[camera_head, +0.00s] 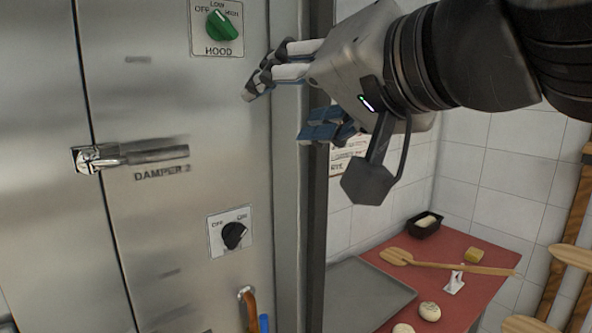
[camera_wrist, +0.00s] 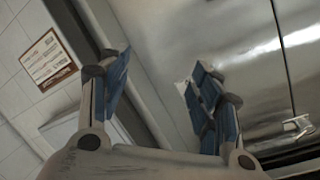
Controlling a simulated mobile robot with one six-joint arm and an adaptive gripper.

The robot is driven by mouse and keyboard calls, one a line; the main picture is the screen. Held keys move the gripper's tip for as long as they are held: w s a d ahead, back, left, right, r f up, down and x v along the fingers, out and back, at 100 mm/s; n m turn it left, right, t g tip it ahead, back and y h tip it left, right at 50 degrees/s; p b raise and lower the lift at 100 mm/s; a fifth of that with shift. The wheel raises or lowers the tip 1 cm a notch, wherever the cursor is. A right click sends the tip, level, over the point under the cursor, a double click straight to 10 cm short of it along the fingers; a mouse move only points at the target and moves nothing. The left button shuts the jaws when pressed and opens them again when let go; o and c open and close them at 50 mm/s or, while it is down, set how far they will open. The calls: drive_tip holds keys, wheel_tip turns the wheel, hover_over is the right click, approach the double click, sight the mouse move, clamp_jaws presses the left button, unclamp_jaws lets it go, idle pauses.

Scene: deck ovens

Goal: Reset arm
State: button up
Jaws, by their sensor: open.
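My gripper (camera_head: 283,104) is in the upper middle of the head view, reaching left toward the steel oven front. Its fingers are spread and hold nothing. In the wrist view my gripper (camera_wrist: 165,90) shows its two blue-padded fingers wide apart, with the steel panel behind them. My arm comes in from the upper right. The green hood knob (camera_head: 222,26) is on the panel up and left of the fingers. I cannot tell whether the fingers touch the panel.
The damper handle (camera_head: 130,156) and a black knob (camera_head: 234,235) are on the steel front (camera_head: 180,100). Lower right, a red surface (camera_head: 470,250) holds a wooden spoon (camera_head: 440,265), a black tin (camera_head: 424,224) and dough rounds (camera_head: 429,311). Wooden poles stand far right.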

drive_tip(key=s+d+f+g+h, duration=0.2)
drive_tip(key=s+d+f, duration=0.2)
drive_tip(key=f, duration=0.9)
drive_tip(key=s+d+f+n+g+h, duration=0.1)
drive_tip(key=s+d+f+g+h, duration=0.2)
drive_tip(key=f, duration=1.1)
drive_tip(key=s+d+f+g+h, duration=0.3)
drive_tip(key=s+d+f, duration=0.4)
drive_tip(key=f, duration=0.7)
drive_tip(key=shift+s+d+n, duration=0.15)
drive_tip(key=shift+s+n, duration=0.1)
drive_tip(key=shift+n, duration=0.05)
